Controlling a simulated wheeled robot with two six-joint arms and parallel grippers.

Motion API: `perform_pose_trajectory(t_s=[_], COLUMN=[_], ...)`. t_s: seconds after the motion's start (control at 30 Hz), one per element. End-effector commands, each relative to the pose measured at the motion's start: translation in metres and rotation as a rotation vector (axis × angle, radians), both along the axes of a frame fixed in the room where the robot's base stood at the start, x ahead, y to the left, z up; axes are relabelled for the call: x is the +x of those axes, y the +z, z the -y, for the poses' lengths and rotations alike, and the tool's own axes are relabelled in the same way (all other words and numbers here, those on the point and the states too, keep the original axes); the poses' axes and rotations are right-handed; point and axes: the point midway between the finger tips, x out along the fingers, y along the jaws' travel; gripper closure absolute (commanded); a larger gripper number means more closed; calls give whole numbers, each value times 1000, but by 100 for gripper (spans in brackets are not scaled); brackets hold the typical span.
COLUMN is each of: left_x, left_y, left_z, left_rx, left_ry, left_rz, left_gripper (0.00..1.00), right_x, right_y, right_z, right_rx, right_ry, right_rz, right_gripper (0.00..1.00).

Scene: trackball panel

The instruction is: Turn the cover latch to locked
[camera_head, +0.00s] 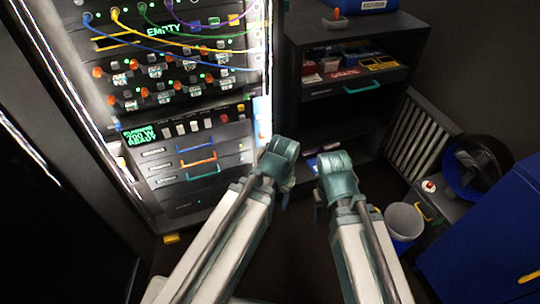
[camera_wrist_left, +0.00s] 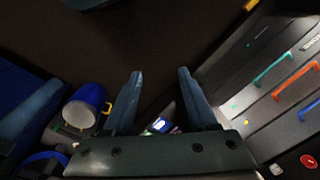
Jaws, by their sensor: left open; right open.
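I cannot make out the cover latch or a trackball for certain in either view. The lit equipment rack (camera_head: 190,130) stands at the left in the head view, with knobs, switches, a green text display (camera_head: 140,135) and drawers with coloured handles. My left gripper (camera_head: 280,160) is in front of the rack's lower right edge, apart from it. In the left wrist view its two fingers (camera_wrist_left: 160,74) are spread with nothing between them. My right gripper (camera_head: 336,178) is to its right, in front of the dark shelf; it is open, and its fingertips are mostly hidden.
Drawers with an orange handle (camera_wrist_left: 272,70) show at the right of the left wrist view. A dark shelf unit (camera_head: 350,30) stands beside the rack. Some dark floor is clear.

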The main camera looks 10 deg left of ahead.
Motion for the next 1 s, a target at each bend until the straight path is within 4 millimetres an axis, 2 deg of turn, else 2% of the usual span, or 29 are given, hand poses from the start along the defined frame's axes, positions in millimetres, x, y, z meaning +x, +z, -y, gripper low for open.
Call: perform_pose_trajectory(t_s=[0.03,0.47,0.7,0.87,0.93,1.0], left_x=[3,26,49,78,98,117], left_y=[-37,-177,-249,-280,-277,-262], left_z=[-5,-42,-74,-104,-118,-126], left_rx=[-3,12,119,324,481,644], left_ry=[12,33,-88,-348,-546,-746], left_rz=[4,59,118,163,167,148], left_gripper=[42,42,42,42,42,42], right_x=[0,1,1,1,1,1], right_y=[-37,-178,-254,-299,-311,-314], right_z=[0,0,0,0,0,0], right_rx=[0,-1,-1,-2,-2,-1], right_ry=[0,0,1,2,2,2], right_rz=[0,3,4,5,5,6], right_gripper=[47,47,47,47,47,47])
